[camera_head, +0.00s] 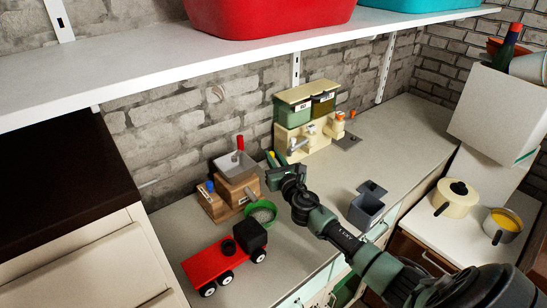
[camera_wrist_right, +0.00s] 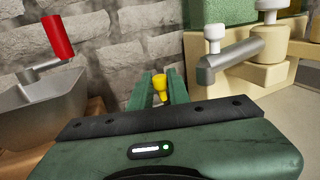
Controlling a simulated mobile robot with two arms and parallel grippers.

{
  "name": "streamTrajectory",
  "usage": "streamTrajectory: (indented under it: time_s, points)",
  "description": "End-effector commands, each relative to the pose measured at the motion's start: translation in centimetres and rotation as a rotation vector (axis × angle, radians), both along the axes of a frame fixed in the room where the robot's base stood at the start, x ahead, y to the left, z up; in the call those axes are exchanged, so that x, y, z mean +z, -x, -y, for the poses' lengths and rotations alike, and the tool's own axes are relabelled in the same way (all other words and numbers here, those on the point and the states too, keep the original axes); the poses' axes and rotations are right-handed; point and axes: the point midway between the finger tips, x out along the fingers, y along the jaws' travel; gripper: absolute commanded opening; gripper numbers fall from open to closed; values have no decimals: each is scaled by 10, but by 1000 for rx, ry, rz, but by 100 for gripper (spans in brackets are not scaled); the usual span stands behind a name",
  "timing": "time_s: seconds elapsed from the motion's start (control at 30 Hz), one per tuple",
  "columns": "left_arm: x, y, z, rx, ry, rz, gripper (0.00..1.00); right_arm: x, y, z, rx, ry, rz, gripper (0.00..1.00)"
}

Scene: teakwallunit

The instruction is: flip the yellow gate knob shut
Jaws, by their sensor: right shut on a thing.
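The yellow gate knob (camera_wrist_right: 159,84) shows between the two green fingers of my right gripper (camera_wrist_right: 159,88) in the wrist view. The fingers are shut on it. What the knob is mounted on is hidden behind the gripper body. In the head view my right gripper (camera_head: 272,160) reaches in over the counter, between the wooden grinder and the cream machine, and covers most of the knob's surroundings. My left gripper is not in view.
The wooden grinder (camera_head: 236,191) with a red-handled crank stands left of the gripper, with a green bowl (camera_head: 261,212) and red truck (camera_head: 222,263) in front. The cream machine (camera_head: 303,136) stands right. A dark bin (camera_head: 366,208) is further right. A white shelf (camera_head: 200,72) overhangs the counter.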

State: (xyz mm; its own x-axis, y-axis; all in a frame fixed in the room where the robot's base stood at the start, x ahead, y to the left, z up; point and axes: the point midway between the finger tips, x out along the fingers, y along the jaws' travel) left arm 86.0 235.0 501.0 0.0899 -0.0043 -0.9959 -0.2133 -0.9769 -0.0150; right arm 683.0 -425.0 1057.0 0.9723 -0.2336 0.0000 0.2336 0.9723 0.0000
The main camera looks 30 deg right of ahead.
Motion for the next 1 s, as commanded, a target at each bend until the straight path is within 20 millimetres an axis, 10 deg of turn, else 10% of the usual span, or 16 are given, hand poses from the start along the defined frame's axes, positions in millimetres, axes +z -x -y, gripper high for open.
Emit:
streamTrajectory:
  time_s: [0.77,0.87,1.0]
  points:
    - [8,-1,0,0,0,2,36,-2,3,-37,5,-2,-3,0]
    - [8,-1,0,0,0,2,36,-3,3,-37,5,-2,-4,37]
    - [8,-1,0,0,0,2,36,-2,3,-36,3,-1,-2,39]
